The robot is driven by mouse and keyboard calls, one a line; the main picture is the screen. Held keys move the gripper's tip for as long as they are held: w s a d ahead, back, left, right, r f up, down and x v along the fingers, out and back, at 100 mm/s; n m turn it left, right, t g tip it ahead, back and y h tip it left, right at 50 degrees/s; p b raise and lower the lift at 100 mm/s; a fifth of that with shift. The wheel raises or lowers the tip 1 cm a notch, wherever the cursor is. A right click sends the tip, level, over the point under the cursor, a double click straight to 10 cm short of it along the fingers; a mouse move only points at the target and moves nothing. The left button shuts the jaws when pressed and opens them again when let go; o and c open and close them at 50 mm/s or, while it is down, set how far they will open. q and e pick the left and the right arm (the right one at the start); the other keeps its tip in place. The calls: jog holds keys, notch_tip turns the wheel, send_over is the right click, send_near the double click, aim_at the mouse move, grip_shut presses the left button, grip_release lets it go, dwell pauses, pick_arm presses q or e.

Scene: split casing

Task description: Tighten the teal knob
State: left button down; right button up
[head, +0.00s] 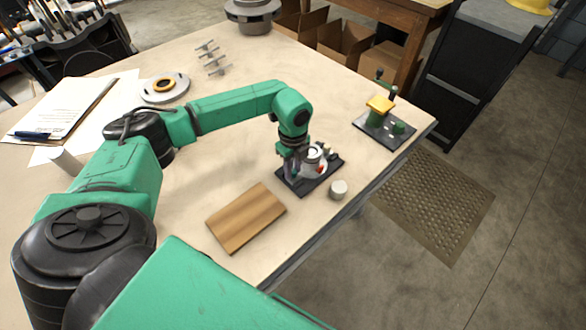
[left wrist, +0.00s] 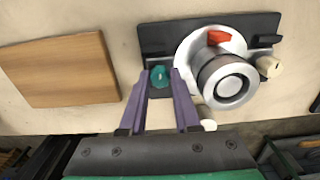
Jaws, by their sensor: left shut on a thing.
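The teal knob (left wrist: 159,76) sits at the left part of a black base plate (left wrist: 155,38) in the left wrist view. My left gripper (left wrist: 160,78) has its two purple fingers on either side of the knob, shut on it. In the head view my left gripper (head: 293,170) points down over the left part of the base plate (head: 325,178), and I cannot make out the knob there. A round pale casing (left wrist: 187,53) with a grey cylinder (left wrist: 229,80) and a red lever (left wrist: 219,37) stands beside the knob. My right gripper is not in view.
A wooden board (head: 246,217) lies to the left of the plate. A short pale cylinder (head: 338,189) stands close to the plate near the table edge. A second fixture with a yellow block (head: 380,104) is at the back right. A flanged disc (head: 164,88) lies farther left.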

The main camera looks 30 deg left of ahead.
pick_arm(q)
jog(key=m+b, duration=0.2)
jog(key=m, duration=0.2)
jog(key=shift+w, duration=0.1)
jog(key=m+b, duration=0.1)
jog(key=m, duration=0.3)
jog(key=shift+b, duration=0.4)
jog(key=m+b, duration=0.1)
jog(key=m, duration=0.2)
jog(key=shift+m+b, duration=0.35)
jog(key=shift+m, duration=0.05)
jog(key=m+b, duration=0.2)
jog(key=m, duration=0.2)
jog(key=m+b, duration=0.1)
jog(key=m, duration=0.4)
jog(key=shift+b, duration=0.3)
jog(key=m+b, duration=0.1)
jog(key=m, duration=0.2)
jog(key=shift+m, duration=0.3)
jog(key=m+b, duration=0.1)
jog(key=m, duration=0.3)
jog(key=shift+r+m+b, duration=0.1)
jog(key=shift+m+b, duration=0.45)
jog(key=shift+m, duration=1.65)
